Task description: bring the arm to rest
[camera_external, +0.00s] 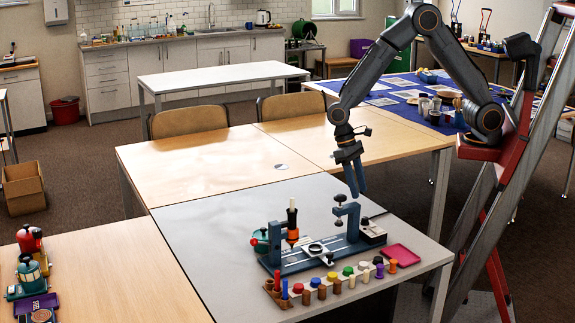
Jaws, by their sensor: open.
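My gripper (357,182) hangs from my dark arm in the right half of the view, fingers pointing down. It is open and nothing shows between its fingers. It is above the grey table (195,221), just over the right end of a blue bench device (313,252) with a dark blue clamp-shaped bracket (347,218). Whether the fingertips touch the bracket cannot be told, but they look apart from it. My arm is bent, with its elbow high at the upper right.
A wooden rack (275,295) and several colour-capped pegs stand along the table's front. A magenta tray (401,255) lies to their right. Light wooden tables (200,162) behind are mostly clear. Red and teal items (30,262) stand at the left. A ladder-like frame (500,190) rises at right.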

